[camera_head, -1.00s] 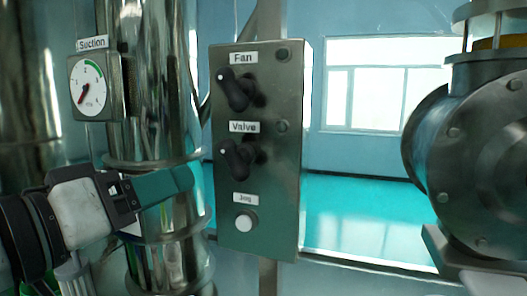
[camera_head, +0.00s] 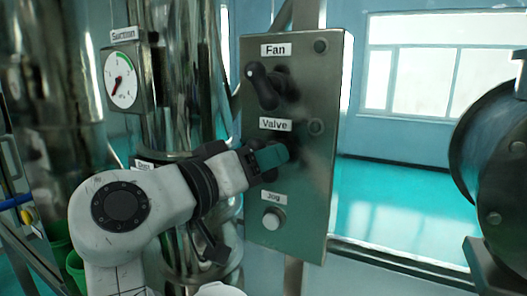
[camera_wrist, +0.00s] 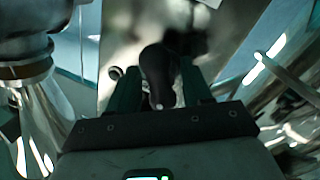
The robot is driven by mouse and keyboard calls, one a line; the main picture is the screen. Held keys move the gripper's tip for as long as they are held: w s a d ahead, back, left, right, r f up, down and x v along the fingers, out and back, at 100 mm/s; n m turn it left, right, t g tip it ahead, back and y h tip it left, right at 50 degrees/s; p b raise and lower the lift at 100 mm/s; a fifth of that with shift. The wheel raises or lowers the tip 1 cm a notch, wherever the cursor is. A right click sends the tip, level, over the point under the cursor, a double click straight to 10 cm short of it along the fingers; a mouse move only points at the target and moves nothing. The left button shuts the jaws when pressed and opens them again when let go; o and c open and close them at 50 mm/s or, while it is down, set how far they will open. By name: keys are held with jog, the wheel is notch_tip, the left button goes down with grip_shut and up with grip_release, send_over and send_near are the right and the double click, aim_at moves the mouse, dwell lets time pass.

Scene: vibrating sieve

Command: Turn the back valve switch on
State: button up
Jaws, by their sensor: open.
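The metal control panel (camera_head: 322,180) stands right of centre in the head view. Its Valve label (camera_head: 275,124) is above a black rotary switch, which my gripper (camera_head: 282,155) mostly covers in that view. In the wrist view the black switch knob (camera_wrist: 158,72) lies between the two teal fingers of my gripper (camera_wrist: 160,88), with its white dot toward the gripper base. The fingers are open on either side of the knob. I cannot tell whether either finger touches it. The black Fan switch (camera_head: 265,85) sits above, with its white dot to the upper left.
A round Jog button (camera_head: 271,219) is low on the panel. A Suction gauge (camera_head: 121,80) hangs on the steel pipe to the left. A large round metal machine (camera_head: 497,160) stands at the right. Floor beyond the panel looks clear.

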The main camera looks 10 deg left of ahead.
jog(key=shift+w+d, duration=0.15)
jog(key=shift+w, duration=0.15)
grip_shut()
dwell(0.4)
